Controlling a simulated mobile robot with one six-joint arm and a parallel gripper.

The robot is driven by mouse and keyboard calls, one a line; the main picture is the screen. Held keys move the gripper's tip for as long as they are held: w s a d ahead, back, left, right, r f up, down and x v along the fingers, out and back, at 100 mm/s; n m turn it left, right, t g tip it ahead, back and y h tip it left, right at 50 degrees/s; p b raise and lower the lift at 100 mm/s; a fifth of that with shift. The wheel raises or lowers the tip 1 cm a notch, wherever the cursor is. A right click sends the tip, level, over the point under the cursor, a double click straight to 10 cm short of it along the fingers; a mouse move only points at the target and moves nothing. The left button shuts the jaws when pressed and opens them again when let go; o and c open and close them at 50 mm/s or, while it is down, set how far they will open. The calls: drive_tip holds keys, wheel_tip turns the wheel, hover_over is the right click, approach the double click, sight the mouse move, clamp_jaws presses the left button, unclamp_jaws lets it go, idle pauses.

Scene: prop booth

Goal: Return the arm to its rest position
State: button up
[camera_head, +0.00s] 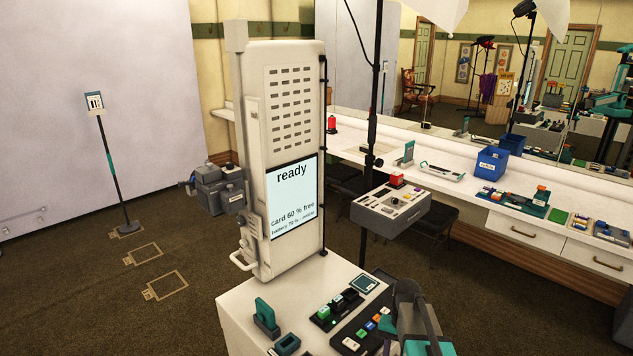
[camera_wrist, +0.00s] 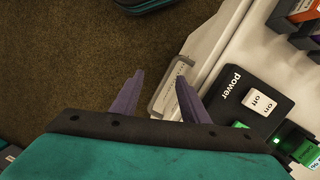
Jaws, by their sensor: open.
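My gripper (camera_wrist: 158,88) shows in the wrist view with its two purple-grey fingers apart and nothing held between them. Its fingers point over the edge of a white unit, with brown carpet to the left. A pale grey handle (camera_wrist: 168,88) on the unit's side lies behind the gap between the fingers; I cannot tell how far below. A black power block (camera_wrist: 237,92) with a white switch marked "off" is right of the fingers. In the head view, part of my teal and grey arm is at the bottom right; the fingertips cannot be made out there.
A white cabinet (camera_head: 280,100) with a screen (camera_head: 291,200) reading "ready" rises behind a worktop (camera_head: 240,315) holding a teal holder (camera_head: 266,315) and black panels. A grey control box (camera_head: 390,208) stands right of it. A long counter (camera_head: 465,185) runs behind. Carpet at left is mostly open.

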drive_tip(key=s+a+f+n+g, duration=0.2)
drive_tip(key=s+a+f+n, duration=0.1)
drive_tip(key=s+f, duration=1)
drive_tip(key=s+a+f+n+g, duration=0.15)
drive_tip(key=s+a+f, duration=0.25)
drive_tip(key=s+f, duration=0.9)
drive_tip(key=s+b+x, duration=0.1)
drive_tip(key=b+x, duration=0.6)
drive_tip(key=b, duration=0.3)
drive_tip(key=shift+s+d+n, duration=0.25)
drive_tip(key=shift+s+n, duration=0.1)
drive_tip(key=shift+s, duration=0.05)
drive_tip(key=shift+r, duration=0.15)
idle(0.8)
